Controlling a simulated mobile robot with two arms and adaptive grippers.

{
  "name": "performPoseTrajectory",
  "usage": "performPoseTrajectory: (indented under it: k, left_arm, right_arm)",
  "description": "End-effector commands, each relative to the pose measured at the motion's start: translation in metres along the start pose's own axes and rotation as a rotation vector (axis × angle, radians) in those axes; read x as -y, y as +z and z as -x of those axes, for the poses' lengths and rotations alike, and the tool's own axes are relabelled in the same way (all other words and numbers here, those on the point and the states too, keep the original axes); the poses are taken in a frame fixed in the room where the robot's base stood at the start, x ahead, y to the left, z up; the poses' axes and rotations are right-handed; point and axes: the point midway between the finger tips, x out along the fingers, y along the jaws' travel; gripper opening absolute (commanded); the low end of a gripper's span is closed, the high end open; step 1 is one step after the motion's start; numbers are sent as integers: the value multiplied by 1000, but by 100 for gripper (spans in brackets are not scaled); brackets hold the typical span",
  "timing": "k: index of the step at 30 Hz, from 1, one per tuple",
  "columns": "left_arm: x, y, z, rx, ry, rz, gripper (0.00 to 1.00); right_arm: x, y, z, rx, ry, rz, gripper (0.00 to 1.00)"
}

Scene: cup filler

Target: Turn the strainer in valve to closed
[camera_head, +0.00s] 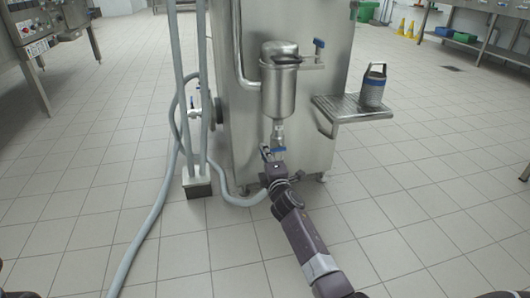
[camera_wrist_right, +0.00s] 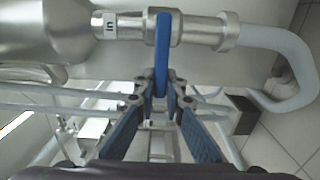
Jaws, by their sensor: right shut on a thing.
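The steel strainer (camera_head: 279,85) is mounted on the front of a large steel tank. Its inlet valve sits on the pipe below it, with a small blue handle (camera_head: 279,149). In the right wrist view the valve body (camera_wrist_right: 190,29) lies between a label reading "IN" and a grey hose. The blue lever (camera_wrist_right: 162,55) stands across the pipe there. My right gripper (camera_head: 272,160) reaches up to the valve from below. In the wrist view its fingertips (camera_wrist_right: 161,98) are closed on the lever's near end. My left gripper is not in view.
The steel tank (camera_head: 325,60) stands behind the strainer. A side shelf (camera_head: 350,107) holds a steel container (camera_head: 373,88).

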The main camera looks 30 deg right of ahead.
Motion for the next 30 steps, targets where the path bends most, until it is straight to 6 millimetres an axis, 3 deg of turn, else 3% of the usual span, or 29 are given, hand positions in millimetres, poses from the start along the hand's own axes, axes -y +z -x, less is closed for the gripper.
performPoseTrajectory:
  k: [14, 15, 19, 30]
  left_arm:
    - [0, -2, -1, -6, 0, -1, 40]
    - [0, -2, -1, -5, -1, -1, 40]
    - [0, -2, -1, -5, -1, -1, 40]
    - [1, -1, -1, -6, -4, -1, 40]
  right_arm:
    - [2, -1, 0, -1, -2, 18, 0]
    - [2, -1, 0, -1, -2, 18, 13]
    - [2, 0, 0, -1, -2, 16, 27]
    - [1, 0, 3, 0, -1, 14, 28]
